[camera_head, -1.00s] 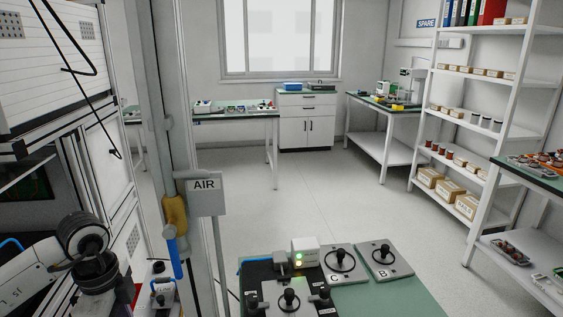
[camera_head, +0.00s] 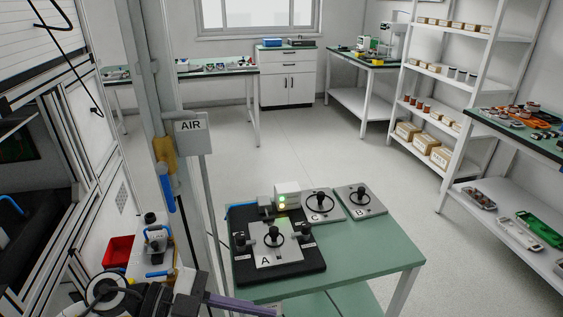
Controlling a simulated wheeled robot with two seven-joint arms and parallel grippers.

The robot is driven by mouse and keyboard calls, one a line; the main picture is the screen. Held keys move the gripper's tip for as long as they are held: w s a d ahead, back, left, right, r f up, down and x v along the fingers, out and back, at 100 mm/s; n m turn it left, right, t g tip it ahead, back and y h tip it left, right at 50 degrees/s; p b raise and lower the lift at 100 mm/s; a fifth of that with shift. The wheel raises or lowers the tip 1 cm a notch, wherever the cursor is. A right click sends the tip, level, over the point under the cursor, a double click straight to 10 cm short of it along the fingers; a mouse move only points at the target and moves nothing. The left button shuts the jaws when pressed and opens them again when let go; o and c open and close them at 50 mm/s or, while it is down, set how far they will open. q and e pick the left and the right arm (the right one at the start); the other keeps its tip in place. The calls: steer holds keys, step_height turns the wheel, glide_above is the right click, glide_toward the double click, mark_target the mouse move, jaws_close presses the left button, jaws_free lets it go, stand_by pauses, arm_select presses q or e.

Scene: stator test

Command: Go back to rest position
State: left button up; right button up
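My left arm enters at the bottom left, with dark joints and a white-rimmed round end. Its gripper (camera_head: 228,300) is at the bottom edge, partly cut off, with a dark upright part and a purplish-grey bar reaching right. It is below and in front of the green test table, and I cannot tell whether it is open or shut. I see nothing clearly held in it. My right arm and gripper are not in view.
The green table (camera_head: 385,254) bears black fixture A (camera_head: 310,266), plates C (camera_head: 324,214) and B (camera_head: 370,209), and a box with lit lamps (camera_head: 288,198). The AIR post (camera_head: 193,137), a red bin (camera_head: 118,251) and a machine cabinet are left. Shelves stand right; the middle floor is clear.

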arm_select(q)
step_height(320, 180, up, 3)
steer(key=d+n+t+h, duration=0.2)
steer(key=d+t+h, duration=0.1)
steer(key=t, duration=0.1)
steer(key=w+a+n+t+y, duration=0.3)
steer(key=w+a+n+t, duration=0.25)
steer(key=n+t, duration=0.35)
steer(key=a+f+n+t+y, duration=0.2)
steer(key=a+f+n+y, duration=0.5)
steer(key=f, duration=0.4)
steer(key=s+a+f+g+y, duration=0.1)
steer(key=s+f+g+y, duration=0.1)
steer(key=s+f, duration=0.6)
steer(key=s+a+f+n+g+y, duration=0.1)
steer(key=s+f+g, duration=0.3)
steer(key=s+f, duration=0.4)
steer(key=shift+a+f+g+y, duration=0.4)
steer(key=shift+a+f+y, duration=0.1)
steer(key=shift+y, duration=0.4)
